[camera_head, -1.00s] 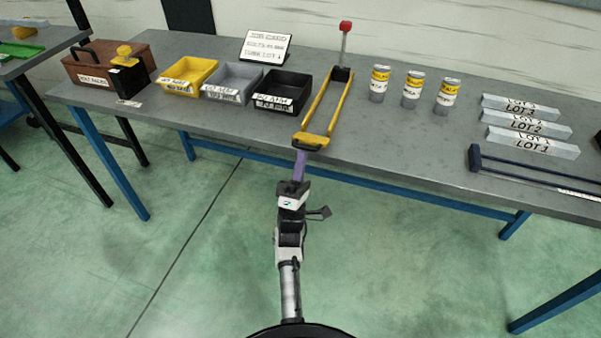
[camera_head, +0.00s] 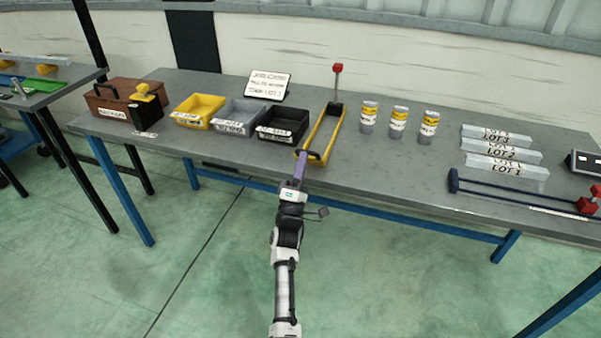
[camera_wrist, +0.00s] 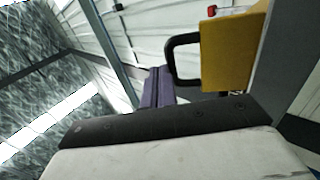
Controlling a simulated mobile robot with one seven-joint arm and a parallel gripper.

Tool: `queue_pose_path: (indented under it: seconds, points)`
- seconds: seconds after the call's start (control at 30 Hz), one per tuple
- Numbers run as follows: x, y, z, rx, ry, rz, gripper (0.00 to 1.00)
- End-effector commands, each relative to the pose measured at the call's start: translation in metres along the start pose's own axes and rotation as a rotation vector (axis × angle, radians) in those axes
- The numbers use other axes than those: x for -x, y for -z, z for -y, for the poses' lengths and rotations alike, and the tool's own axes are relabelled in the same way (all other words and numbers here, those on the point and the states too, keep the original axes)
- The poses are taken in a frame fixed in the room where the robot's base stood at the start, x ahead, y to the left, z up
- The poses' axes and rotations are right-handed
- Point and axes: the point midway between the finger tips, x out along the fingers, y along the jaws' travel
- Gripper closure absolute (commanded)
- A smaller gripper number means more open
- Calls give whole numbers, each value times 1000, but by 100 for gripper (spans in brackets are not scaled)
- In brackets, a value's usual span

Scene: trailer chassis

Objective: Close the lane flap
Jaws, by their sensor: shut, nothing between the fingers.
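A yellow lane (camera_head: 337,125) lies on the workbench, its two long rails running back to a dark block with a red-topped post (camera_head: 338,80). The yellow flap (camera_head: 306,159) is at the lane's front end, by the bench edge, with a black loop handle. The wrist view shows the flap (camera_wrist: 230,50) and the handle (camera_wrist: 172,60) close up. My gripper (camera_head: 300,172) has purple fingers and is at the front of the flap. In the wrist view the shut fingers (camera_wrist: 157,88) are just left of the handle. I cannot tell whether they touch it, nor the flap's exact angle.
Yellow, grey and black bins (camera_head: 283,123) stand left of the lane, with a card (camera_head: 268,85) behind. Several yellow-and-white cans (camera_head: 398,122) and lot-marked bars (camera_head: 503,150) are to its right. A dark blue railed frame (camera_head: 510,193) lies at the right front.

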Motion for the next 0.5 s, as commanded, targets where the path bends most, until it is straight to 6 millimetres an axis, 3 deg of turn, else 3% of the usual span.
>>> queue_pose_path:
  seconds: [0.5]
  points:
    - [-43, 0, 6, -1, -1, 1, 100]
